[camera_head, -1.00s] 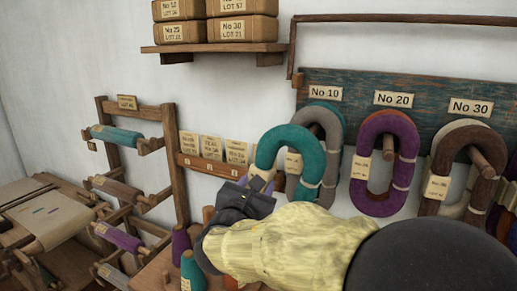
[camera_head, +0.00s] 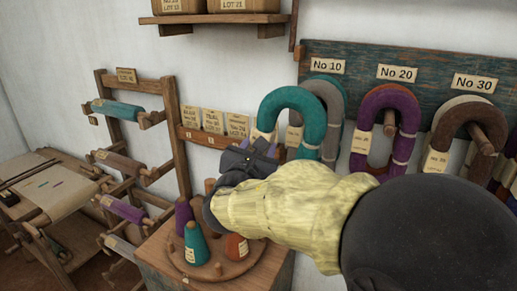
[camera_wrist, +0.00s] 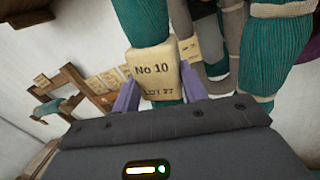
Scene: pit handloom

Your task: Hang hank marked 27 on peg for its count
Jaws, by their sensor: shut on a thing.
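My gripper (camera_head: 262,155) is shut on the paper tag (camera_wrist: 153,75) of a teal hank (camera_head: 315,122). The tag reads No 10, LOT 27 in the wrist view, between my two purple fingertips (camera_wrist: 160,95). The teal hank is an upright loop in front of a grey hank (camera_head: 338,110) below the No 10 sign (camera_head: 327,66). The No 10 peg is hidden; I cannot tell whether the teal loop is around it. A purple hank (camera_head: 370,120) hangs below the No 20 sign (camera_head: 397,73), and a brown one (camera_head: 445,130) below No 30 (camera_head: 473,83).
Below my gripper, a round tray (camera_head: 238,268) holds a teal cone (camera_head: 195,245), a purple cone (camera_head: 183,215) and an orange one (camera_head: 236,247). A wooden rack (camera_head: 178,135) with rolls stands left. A shelf (camera_head: 215,18) with parcels is above.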

